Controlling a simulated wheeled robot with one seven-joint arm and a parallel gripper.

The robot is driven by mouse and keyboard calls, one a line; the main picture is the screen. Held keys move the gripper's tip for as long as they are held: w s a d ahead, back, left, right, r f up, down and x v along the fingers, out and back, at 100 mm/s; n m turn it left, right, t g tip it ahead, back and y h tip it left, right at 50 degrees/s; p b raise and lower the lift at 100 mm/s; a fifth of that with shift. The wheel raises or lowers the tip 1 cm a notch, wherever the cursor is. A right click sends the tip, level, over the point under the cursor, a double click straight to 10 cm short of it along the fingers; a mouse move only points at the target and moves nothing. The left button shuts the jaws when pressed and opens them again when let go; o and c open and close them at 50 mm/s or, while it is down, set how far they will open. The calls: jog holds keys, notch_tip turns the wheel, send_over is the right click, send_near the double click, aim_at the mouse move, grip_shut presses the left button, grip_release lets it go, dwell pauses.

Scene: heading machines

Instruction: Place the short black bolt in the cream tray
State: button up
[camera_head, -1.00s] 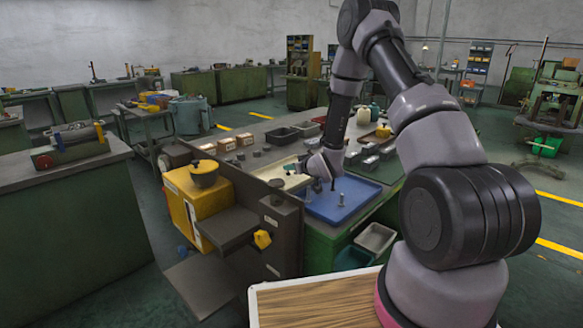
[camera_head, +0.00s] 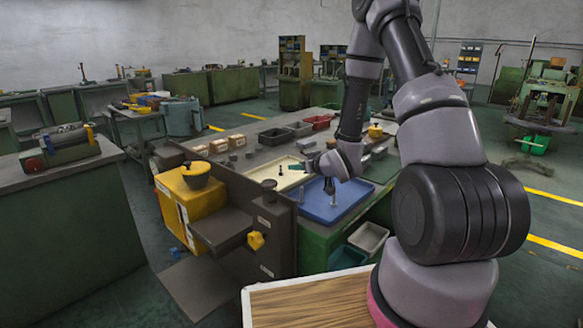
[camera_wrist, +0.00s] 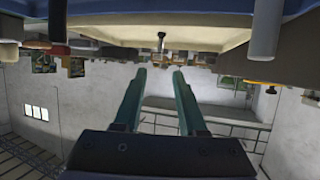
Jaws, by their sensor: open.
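The cream tray (camera_head: 258,170) lies on the bench, left of the blue tray. A small black bolt (camera_head: 280,170) stands in the cream tray. In the wrist view, which is upside down, the black bolt (camera_wrist: 161,42) shows beyond the fingertips, between their lines and apart from them. Whether this bolt is the short one, I cannot tell for certain.
The blue tray (camera_head: 345,190) holds upright grey bolts, one of them (camera_head: 333,200) near its middle. A grey cylinder (camera_wrist: 265,30) is close at right in the wrist view. A yellow machine box (camera_head: 185,205) stands at front left. Dark bins (camera_head: 275,136) sit behind.

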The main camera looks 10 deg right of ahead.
jog(key=s+d+r+m+g+h, duration=0.1)
jog(key=s+d+r+m+h, duration=0.15)
jog(key=r, duration=0.75)
jog(key=s+d+r+m+g+h, duration=0.15)
jog(key=s+d+r, duration=0.25)
jog(key=r, duration=0.5)
jog(key=s+a+r+m+g, duration=0.1)
jog(key=s+r, duration=0.3)
jog(key=s, duration=0.4)
jog(key=s+a+r+m+g, duration=0.1)
jog(key=s+r, duration=0.3)
jog(key=s, duration=0.4)
jog(key=s+a+r+m+g+y, duration=0.1)
jog(key=s+r, duration=0.3)
jog(key=s, duration=0.4)
jog(key=shift+s+r+m, duration=0.2)
jog(key=shift+r+m, duration=0.05)
jog(key=shift+m, duration=0.45)
